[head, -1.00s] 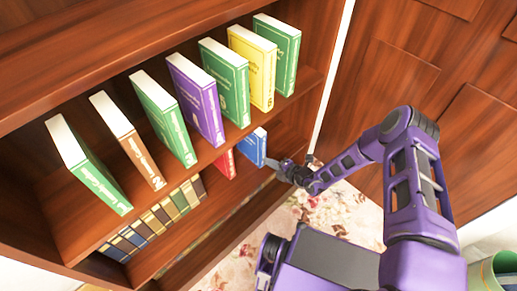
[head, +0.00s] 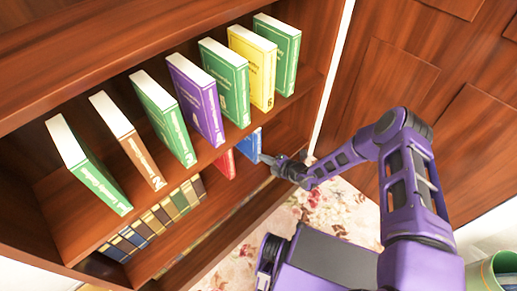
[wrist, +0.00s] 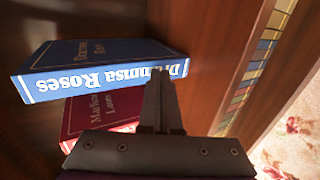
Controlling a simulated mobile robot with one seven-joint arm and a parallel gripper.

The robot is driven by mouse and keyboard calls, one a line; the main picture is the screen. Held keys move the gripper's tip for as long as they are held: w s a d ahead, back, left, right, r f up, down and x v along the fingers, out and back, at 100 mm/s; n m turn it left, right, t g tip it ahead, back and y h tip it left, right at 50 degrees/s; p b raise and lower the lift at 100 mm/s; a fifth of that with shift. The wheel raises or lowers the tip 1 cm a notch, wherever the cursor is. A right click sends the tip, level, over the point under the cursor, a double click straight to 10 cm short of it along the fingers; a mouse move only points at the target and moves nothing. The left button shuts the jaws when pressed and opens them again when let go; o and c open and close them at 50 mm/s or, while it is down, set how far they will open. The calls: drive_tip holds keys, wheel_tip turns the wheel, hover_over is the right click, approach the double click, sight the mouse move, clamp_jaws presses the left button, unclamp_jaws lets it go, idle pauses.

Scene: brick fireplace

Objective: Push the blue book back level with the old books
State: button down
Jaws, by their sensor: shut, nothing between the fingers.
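The blue book (head: 249,144) stands on the lower shelf beside the red book (head: 226,163). In the wrist view the blue book (wrist: 105,66) shows its lettered spine and part of its cover. My gripper (head: 266,159) is shut and empty, with its fingertips at the book's spine. In the wrist view the fingertips (wrist: 160,82) overlap the right part of the spine and appear to touch it. The old books (head: 158,222) stand in a row farther left on the same shelf; their spines also show in the wrist view (wrist: 262,58).
The red book (wrist: 98,118) lies close to my gripper in the wrist view, partly hidden by it. The shelf above (head: 205,160) holds several coloured books and overhangs the lower one. A wood-panelled wall (head: 410,90) stands to the right. Flowered carpet (head: 325,210) lies in front.

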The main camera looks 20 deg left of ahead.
drive_tip(key=shift+w+a, duration=0.3)
drive_tip(key=shift+a, duration=0.55)
drive_tip(key=s+d+p, duration=0.2)
drive_tip(key=s+d, duration=0.1)
drive_tip(key=d, duration=0.6)
drive_tip(key=shift+s+d+p, duration=0.15)
drive_tip(key=shift+s+p, duration=0.25)
